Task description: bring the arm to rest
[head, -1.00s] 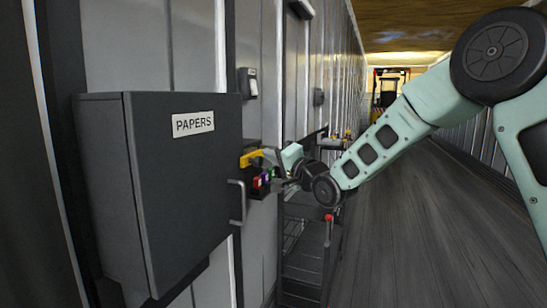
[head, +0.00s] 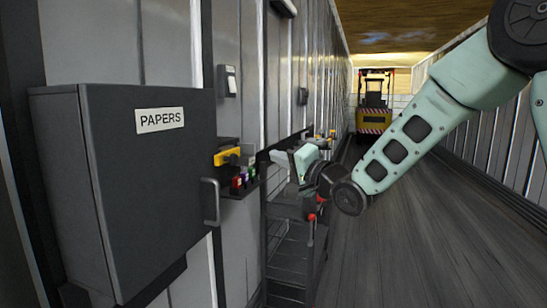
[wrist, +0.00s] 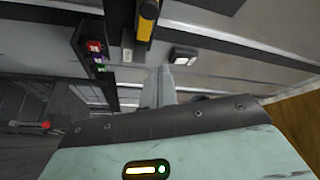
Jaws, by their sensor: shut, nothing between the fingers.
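My gripper (head: 278,159) is in front of the wall, to the right of a yellow handle (head: 228,157) and apart from it. In the wrist view its fingers (wrist: 158,88) are together with nothing between them. The yellow handle also shows at the top of the wrist view (wrist: 147,18). My arm reaches in from the upper right of the head view, bent down toward the wall.
A dark box marked PAPERS (head: 150,190) hangs on the wall at left. Small coloured items (head: 243,178) sit on a ledge under the handle. A dark cart (head: 290,240) stands below my gripper. A forklift (head: 374,105) is far down the open floor.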

